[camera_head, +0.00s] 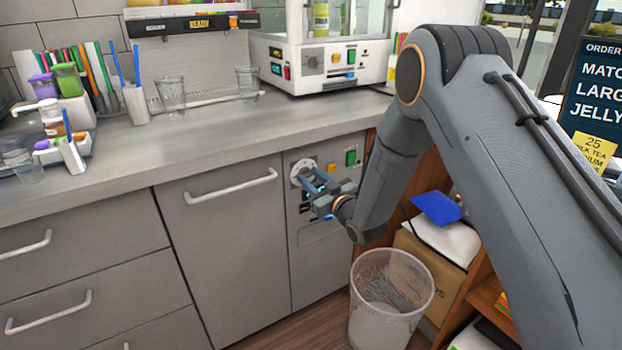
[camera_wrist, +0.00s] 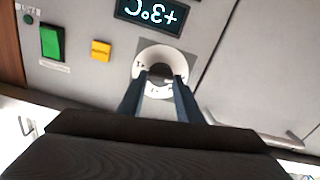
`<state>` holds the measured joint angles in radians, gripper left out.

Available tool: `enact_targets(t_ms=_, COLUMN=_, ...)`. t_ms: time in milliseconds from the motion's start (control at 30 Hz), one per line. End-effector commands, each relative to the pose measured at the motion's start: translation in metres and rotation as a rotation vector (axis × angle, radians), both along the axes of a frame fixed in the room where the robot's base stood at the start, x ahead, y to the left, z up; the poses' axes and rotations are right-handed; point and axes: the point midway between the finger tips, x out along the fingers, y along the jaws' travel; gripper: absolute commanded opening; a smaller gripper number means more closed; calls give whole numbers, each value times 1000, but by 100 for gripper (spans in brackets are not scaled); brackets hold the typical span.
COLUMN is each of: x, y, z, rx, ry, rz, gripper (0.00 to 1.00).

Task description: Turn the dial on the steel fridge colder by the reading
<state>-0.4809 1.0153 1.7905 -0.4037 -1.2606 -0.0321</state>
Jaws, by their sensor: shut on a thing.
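The steel fridge (camera_head: 318,262) is built in under the counter, with its control panel at the upper right. The round pale dial (camera_head: 299,172) sits on that panel. My gripper (camera_head: 318,187) is at the dial in the head view, partly covering it. In the wrist view the dial (camera_wrist: 160,56) shows as a pale ring, and both fingers of my gripper (camera_wrist: 161,84) are shut on its knob, which is mostly hidden.
A green switch (camera_wrist: 52,42) and a yellow one (camera_wrist: 101,50) are beside the dial. A wire waste bin (camera_head: 391,300) stands on the floor below my arm. The counter (camera_head: 200,150) runs above.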

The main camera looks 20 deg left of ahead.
Motion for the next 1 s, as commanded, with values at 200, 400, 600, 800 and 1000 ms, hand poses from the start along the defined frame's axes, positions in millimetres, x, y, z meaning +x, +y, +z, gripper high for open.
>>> enact_targets(t_ms=200, x=0, y=-1, z=-1, rx=51, ry=61, rz=0, gripper=10)
enact_targets(t_ms=400, x=1, y=-2, z=-1, rx=145, ry=172, rz=0, gripper=10)
enact_targets(t_ms=600, x=1, y=-2, z=-1, rx=262, ry=310, rz=0, gripper=10)
enact_targets(t_ms=800, x=1, y=-3, z=-2, rx=374, ry=441, rz=-1, gripper=10)
enact_targets(t_ms=1000, x=2, y=-3, z=-2, rx=462, ry=546, rz=-1, gripper=10)
